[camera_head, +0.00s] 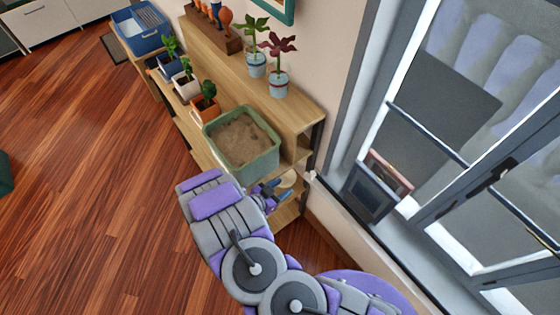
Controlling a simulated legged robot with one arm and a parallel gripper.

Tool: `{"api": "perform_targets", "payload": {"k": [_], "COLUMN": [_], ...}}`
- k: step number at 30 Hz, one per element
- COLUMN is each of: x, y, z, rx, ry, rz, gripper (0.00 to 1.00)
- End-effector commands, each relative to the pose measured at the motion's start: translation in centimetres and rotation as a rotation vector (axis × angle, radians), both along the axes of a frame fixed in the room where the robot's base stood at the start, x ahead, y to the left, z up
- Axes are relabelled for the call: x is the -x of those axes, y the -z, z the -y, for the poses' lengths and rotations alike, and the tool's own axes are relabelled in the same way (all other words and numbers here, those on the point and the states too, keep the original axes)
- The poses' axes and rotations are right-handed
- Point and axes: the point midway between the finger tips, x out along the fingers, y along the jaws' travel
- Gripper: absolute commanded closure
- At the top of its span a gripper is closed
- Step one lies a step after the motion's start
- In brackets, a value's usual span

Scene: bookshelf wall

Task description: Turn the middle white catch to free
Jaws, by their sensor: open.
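No white catch can be made out with certainty. A small white fitting (310,176) shows at the shelf's right end, by the window's lower frame; I cannot tell whether it is a catch or how it is turned. My gripper (207,187) appears as the grey and purple end of my arm, below and left of the green sand tray (272,165). It is open, with nothing seen held. It is apart from the white fitting, and my arm hides part of the lower shelf.
A wooden shelf (297,113) along the wall bears potted plants. Blue objects (270,190) lie on its lower part beside my arm. The window (440,135) with dark bars and a dark handle (505,170) stands at right. Wooden floor (90,190) at left is clear.

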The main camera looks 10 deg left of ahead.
Motion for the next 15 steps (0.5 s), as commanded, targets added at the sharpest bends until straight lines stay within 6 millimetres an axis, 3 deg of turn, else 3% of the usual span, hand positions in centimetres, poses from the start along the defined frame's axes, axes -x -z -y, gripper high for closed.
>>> {"api": "perform_targets", "payload": {"k": [1, 15], "x": [0.0, 0.0], "y": [-1.2, -7.0], "z": [0.0, 0.0], "rx": [0.000, 0.000], "ry": [0.000, 0.000], "rz": [0.000, 0.000], "gripper": [0.51, 0.51]}}
